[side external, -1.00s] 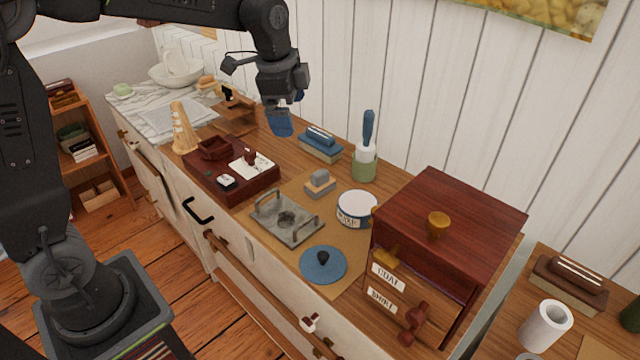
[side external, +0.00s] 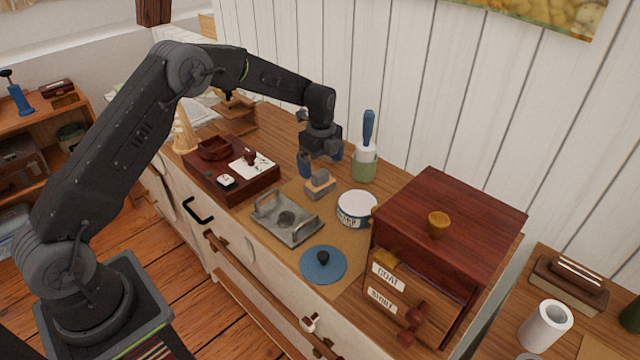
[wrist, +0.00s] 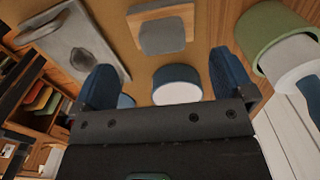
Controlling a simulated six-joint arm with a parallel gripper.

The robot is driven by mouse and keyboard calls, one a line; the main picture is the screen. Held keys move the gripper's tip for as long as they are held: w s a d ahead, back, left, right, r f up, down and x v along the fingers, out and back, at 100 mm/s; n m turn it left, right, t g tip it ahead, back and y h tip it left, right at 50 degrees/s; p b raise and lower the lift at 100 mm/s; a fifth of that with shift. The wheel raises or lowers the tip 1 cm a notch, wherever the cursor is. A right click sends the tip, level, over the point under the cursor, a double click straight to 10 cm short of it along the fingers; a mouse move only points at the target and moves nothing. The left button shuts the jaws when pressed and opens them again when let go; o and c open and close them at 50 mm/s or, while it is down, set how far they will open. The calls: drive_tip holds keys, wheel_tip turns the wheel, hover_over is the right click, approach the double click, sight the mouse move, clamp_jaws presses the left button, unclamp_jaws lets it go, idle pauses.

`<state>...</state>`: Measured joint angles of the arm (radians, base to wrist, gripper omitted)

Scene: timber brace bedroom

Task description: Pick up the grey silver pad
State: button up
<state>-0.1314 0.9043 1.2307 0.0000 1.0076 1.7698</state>
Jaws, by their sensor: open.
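The grey pad (side external: 320,185) is a small block with a grey base and a tan part, lying on the tan mat (side external: 262,235). It also shows in the wrist view (wrist: 160,30), upper middle, beyond the fingertips. My gripper (side external: 321,164) points down above and just behind the pad in the side view, its blue fingers apart. In the wrist view my gripper (wrist: 163,68) is open, with no object held. The pad is apart from the fingers in the wrist view.
A grey metal tray with handles (side external: 272,228), a white pot (side external: 354,209) and a blue lid (side external: 323,265) lie close by. A green holder with a blue-handled brush (side external: 364,165) stands behind. A red-brown cabinet (side external: 450,215) is at right, a dark red box (side external: 240,187) at left.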

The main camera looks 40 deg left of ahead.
sight(320, 182)
drive_tip(key=f, duration=0.7)
drive_tip(key=shift+w+a+f, duration=0.25)
drive_tip(key=shift+a, duration=0.15)
drive_tip(key=c, duration=0.8)
drive_tip(key=shift+r, duration=0.2)
